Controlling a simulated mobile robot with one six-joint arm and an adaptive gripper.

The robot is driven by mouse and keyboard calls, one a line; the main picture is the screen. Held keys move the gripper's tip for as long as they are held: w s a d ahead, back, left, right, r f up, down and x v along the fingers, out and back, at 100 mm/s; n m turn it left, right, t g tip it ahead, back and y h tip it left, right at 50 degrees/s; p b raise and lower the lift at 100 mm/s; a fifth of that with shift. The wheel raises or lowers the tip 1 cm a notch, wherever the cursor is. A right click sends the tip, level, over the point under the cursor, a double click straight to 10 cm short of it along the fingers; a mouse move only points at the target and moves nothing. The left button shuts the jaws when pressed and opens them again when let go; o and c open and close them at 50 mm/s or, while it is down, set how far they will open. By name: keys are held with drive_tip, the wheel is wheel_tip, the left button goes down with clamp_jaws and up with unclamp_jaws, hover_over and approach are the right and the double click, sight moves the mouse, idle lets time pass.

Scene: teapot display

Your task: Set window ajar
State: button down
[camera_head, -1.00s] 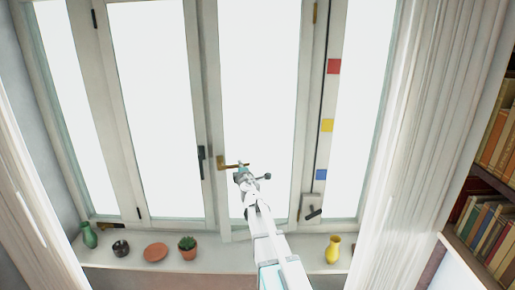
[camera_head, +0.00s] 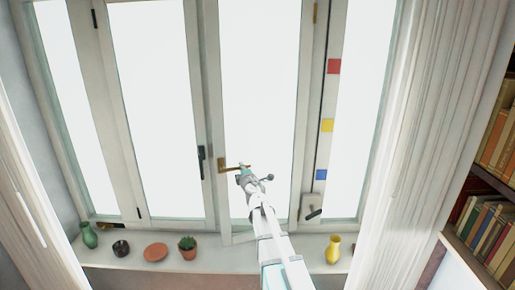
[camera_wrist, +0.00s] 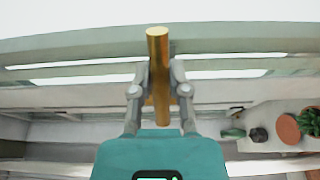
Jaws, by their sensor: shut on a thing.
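The window fills the middle of the head view, with white-framed sashes and bright glass. The right middle sash (camera_head: 212,100) carries a brass handle (camera_head: 223,165), its lever lying sideways. Its lower edge stands slightly proud of the frame, toward me. My gripper (camera_head: 242,171) is at the lever's right end. In the wrist view the brass handle (camera_wrist: 157,45) passes between the two fingers of my gripper (camera_wrist: 162,75), which are shut on it. The left middle sash (camera_head: 199,100) has a dark handle (camera_head: 201,160) and looks closed.
The sill holds a green vase (camera_head: 89,236), a dark pot (camera_head: 121,248), a terracotta dish (camera_head: 155,252), a potted cactus (camera_head: 187,248) and a yellow vase (camera_head: 333,249). Curtains (camera_head: 420,130) hang at both sides. A bookshelf (camera_head: 470,250) stands at the right.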

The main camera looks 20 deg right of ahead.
drive_tip(key=shift+s+y, duration=0.3)
drive_tip(key=shift+s, duration=0.35)
drive_tip(key=shift+c, duration=2.2)
unclamp_jaws()
drive_tip(key=shift+s, duration=0.15)
drive_tip(key=s, duration=0.7)
drive_tip(key=shift+s+a, duration=0.15)
drive_tip(key=shift+s, duration=0.2)
